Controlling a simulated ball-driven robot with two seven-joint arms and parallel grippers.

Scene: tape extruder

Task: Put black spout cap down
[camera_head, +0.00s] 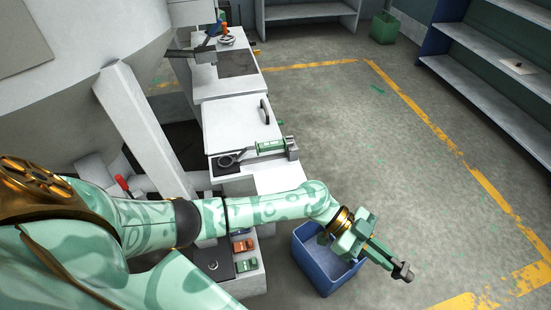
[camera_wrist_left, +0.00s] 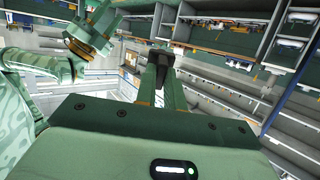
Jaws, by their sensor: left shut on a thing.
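The black spout cap (camera_head: 403,271) is a small dark piece at the tip of my left gripper (camera_head: 388,259). The left gripper is shut on it and holds it in the air, to the right of the blue bin in the head view. In the left wrist view the cap (camera_wrist_left: 159,58) shows between the tips of the left gripper's fingers (camera_wrist_left: 160,70). My right gripper is not in the head view.
An open blue bin (camera_head: 309,262) stands on the floor below my left wrist. White machine benches (camera_head: 230,122) line the left side, with a control panel (camera_head: 240,255) beside the bin. The floor to the right is clear up to the shelves (camera_head: 490,85). A green bin (camera_head: 384,27) stands far back.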

